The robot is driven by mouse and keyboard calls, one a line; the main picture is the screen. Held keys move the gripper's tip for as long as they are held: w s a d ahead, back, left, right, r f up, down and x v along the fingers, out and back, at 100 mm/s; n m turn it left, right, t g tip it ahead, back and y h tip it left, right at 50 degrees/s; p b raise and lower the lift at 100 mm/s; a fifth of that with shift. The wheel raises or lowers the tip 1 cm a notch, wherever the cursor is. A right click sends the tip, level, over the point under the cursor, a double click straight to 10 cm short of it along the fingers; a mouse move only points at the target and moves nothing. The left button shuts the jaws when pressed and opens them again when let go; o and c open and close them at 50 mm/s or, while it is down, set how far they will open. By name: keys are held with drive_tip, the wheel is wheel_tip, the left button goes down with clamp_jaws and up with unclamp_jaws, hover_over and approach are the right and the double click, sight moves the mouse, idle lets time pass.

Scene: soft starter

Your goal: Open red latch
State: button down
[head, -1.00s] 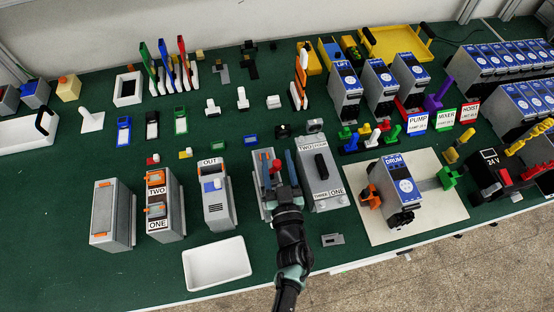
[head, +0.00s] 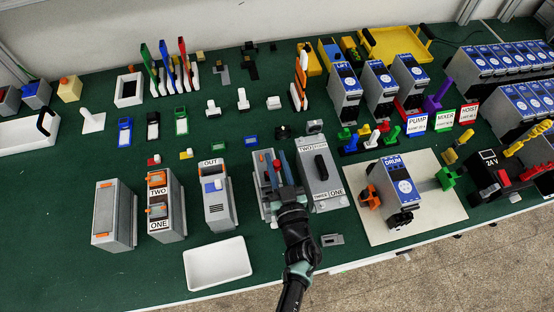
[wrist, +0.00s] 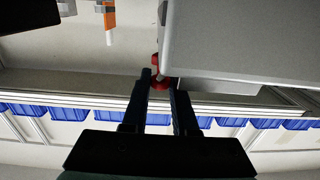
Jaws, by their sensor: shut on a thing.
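The red latch (head: 277,163) is on the grey device (head: 261,165) near the middle of the bench. It shows in the wrist view as a red piece (wrist: 161,84) at the corner of a large grey box (wrist: 240,45). My gripper (head: 277,173) is at the latch from the front. In the wrist view my two dark fingers (wrist: 162,84) reach either side of the red piece and are shut on it. The fingers and wrist hide part of the grey device and of the latch.
A grey box labelled TWO, THREE and ONE (head: 317,171) stands close on the right of my gripper. A grey box labelled OUT (head: 214,195) stands to the left. A white tray (head: 217,278) lies in front. Green bench surface is bare at the front left.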

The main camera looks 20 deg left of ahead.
drive_tip(key=n+g+y, duration=0.2)
drive_tip(key=shift+w+a+y+b, duration=0.1)
drive_tip(key=shift+w+y+b, duration=0.2)
drive_tip(key=shift+b, duration=0.05)
drive_tip(key=shift+s+a+n+g+y+b, duration=0.15)
drive_tip(key=shift+n+g+y+b, duration=0.3)
drive_tip(key=shift+n+g+y, duration=0.5)
drive_tip(key=shift+a, duration=0.1)
drive_tip(key=c, duration=0.7)
unclamp_jaws()
drive_tip(key=v, duration=0.4)
drive_tip(key=b+v, duration=0.1)
drive_tip(key=v, duration=0.8)
drive_tip(key=shift+r+b, duration=0.3)
drive_tip(key=shift+b, duration=0.1)
